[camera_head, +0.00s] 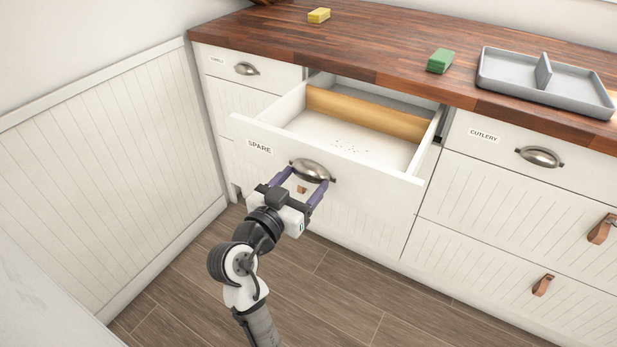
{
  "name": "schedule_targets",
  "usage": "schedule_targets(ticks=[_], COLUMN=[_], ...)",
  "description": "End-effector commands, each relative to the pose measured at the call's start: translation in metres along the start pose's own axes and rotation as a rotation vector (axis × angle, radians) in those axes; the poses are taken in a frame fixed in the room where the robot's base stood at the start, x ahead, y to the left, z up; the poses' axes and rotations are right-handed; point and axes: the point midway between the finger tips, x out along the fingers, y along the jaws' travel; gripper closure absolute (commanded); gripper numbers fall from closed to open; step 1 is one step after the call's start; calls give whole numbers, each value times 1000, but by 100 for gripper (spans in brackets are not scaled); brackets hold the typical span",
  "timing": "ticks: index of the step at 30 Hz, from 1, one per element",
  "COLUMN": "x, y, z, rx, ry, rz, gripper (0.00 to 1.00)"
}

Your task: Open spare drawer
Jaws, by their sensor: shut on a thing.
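The spare drawer (375,185) is a white front labelled "SPARE", pulled well out from the cabinet. Its inside shows a white floor with a few dark specks and a wooden divider (365,115) across the back part. A metal cup handle (313,170) sits on its front. My gripper (307,182), with purple fingers, is at this handle and shut on it, one finger toward each end. The exact contact under the handle is partly hidden.
A wooden worktop (390,50) above carries a yellow sponge (319,15), a green sponge (440,61) and a grey divided tray (545,82). The cutlery drawer (500,146) at right is shut. A panelled wall (110,170) stands at left. The floor (340,290) in front looks clear.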

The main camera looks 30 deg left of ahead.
Motion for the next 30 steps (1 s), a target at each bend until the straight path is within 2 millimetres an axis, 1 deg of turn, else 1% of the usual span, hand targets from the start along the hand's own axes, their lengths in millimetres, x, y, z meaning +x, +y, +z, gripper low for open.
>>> schedule_targets(ticks=[4, 13, 14, 18, 26, 30], x=[-4, -5, -5, -5, -5, -4], y=[0, 0, 0, 0, 0, 0], z=[0, 0, 0, 0, 0, -8], rx=[-1, -1, -1, -1, 0, 2], ry=[0, 0, 0, 0, 0, 2], rz=[1, 1, 0, 0, 0, 0], gripper=[74, 74, 30, 12, 11, 11])
